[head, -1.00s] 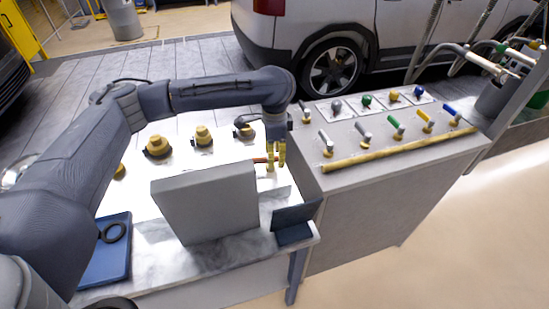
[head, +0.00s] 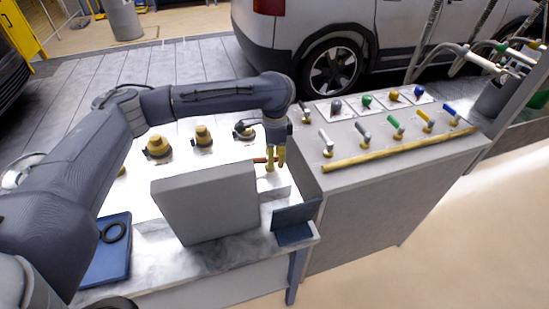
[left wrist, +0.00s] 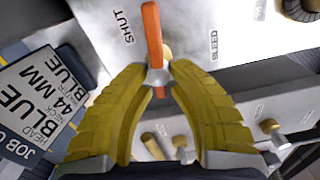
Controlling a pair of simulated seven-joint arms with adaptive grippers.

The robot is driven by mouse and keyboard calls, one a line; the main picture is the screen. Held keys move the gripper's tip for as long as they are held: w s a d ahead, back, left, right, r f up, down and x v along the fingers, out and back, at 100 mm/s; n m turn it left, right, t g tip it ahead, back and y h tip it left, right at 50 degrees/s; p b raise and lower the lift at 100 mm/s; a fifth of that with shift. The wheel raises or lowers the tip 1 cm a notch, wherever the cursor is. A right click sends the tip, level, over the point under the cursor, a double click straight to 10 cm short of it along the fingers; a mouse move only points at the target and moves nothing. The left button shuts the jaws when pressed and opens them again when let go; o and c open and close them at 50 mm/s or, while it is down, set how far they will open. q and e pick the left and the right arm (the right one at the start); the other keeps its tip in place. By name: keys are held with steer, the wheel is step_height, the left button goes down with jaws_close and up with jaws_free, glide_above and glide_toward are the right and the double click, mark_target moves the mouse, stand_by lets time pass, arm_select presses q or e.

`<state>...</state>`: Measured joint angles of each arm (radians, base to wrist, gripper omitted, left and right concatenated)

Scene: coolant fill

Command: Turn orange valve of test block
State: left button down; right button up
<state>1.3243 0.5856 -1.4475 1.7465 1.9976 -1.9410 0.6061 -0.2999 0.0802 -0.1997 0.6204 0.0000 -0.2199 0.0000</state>
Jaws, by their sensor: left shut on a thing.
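The orange valve handle (left wrist: 152,35) runs up and down the left wrist view, past a metal hub, between the printed words SHUT on its left and BLEED on its right. My left gripper (left wrist: 159,78) has its yellow fingertips closed on either side of the handle at the hub. In the head view, the left gripper (head: 275,162) points down at the right end of the white-topped bench, and the orange handle (head: 260,159) sticks out to its left. The test block under it is partly hidden by a grey panel (head: 205,203). My right gripper is out of view.
Yellow-based fittings (head: 157,147) stand along the bench to the left. A dark blue card stand (head: 296,216) is at the front right corner; its job card (left wrist: 38,95) reads BLUE 44 MM. A grey cabinet with several coloured levers (head: 396,126) stands right. A blue tray (head: 108,262) lies front left.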

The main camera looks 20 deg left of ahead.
arm_select(q)
steer(key=shift+w+n, duration=0.15)
steer(key=shift+n, duration=0.95)
steer(key=c, duration=1.3)
jaws_free()
steer(key=shift+c, duration=0.2)
steer(key=shift+r, duration=0.1)
step_height(320, 180, up, 12)
